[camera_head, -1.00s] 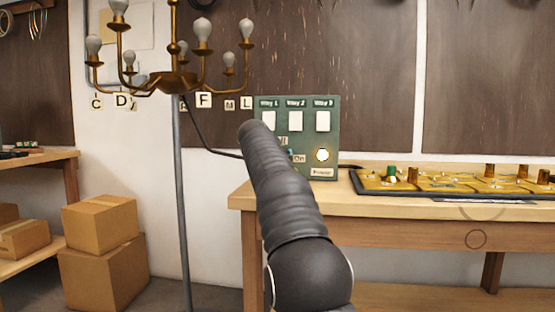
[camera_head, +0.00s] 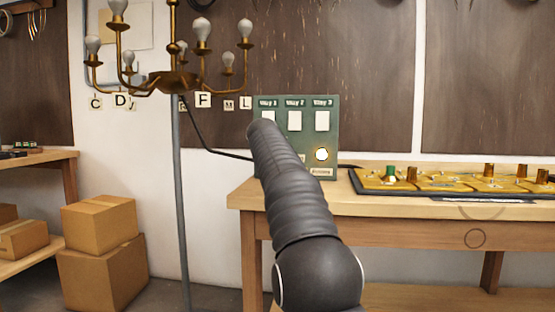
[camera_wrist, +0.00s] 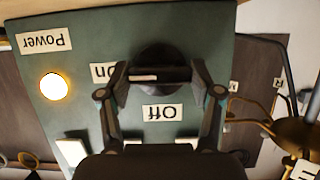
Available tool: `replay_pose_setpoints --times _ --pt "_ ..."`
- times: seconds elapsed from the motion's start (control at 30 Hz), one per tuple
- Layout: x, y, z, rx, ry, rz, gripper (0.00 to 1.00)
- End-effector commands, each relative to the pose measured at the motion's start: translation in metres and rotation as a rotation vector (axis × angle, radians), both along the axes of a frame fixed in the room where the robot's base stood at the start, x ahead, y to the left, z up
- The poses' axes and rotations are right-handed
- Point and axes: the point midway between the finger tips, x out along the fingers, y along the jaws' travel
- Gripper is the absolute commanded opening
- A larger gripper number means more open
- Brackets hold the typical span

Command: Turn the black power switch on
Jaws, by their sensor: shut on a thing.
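The green panel (camera_head: 330,110) stands on the workbench at the back. It also fills much of the wrist view (camera_wrist: 85,35), upside down. There the black power switch (camera_wrist: 163,54) is a round knob with a raised bar and a pale mark. My gripper (camera_wrist: 160,75) is shut on that bar, one finger on each side. The "On" label (camera_wrist: 104,71) is partly covered by a finger, and the "Off" label (camera_wrist: 163,112) lies below the knob. The round light by "Power" glows (camera_wrist: 54,87). In the head view my arm hides the knob and gripper.
A tray of brass parts (camera_head: 440,182) lies on the workbench (camera_head: 400,208) to the right. Cardboard boxes (camera_head: 100,225) are stacked at left.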

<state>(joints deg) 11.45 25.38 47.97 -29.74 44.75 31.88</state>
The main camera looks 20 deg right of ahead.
Motion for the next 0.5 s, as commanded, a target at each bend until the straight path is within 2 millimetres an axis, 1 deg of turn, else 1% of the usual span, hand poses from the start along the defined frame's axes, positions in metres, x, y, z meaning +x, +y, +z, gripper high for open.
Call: replay_pose_setpoints --times 0.03,0.07,0.1,0.13,0.17,0.5 --pt "0.0003 -0.0001 -0.0012 0.003 0.001 -0.001 0.3" --pt "0.0003 -0.0001 -0.0012 0.003 0.001 -0.001 0.69" --pt "0.0003 -0.0001 -0.0012 0.003 0.001 -0.001 0.79" --pt "0.0002 -0.0001 -0.0012 0.003 0.001 -0.001 0.87" --pt "0.0002 0.0 -0.0011 0.003 0.001 -0.001 0.9" --pt "-0.0007 0.0005 0.0003 0.001 0.001 0.0 0.9"
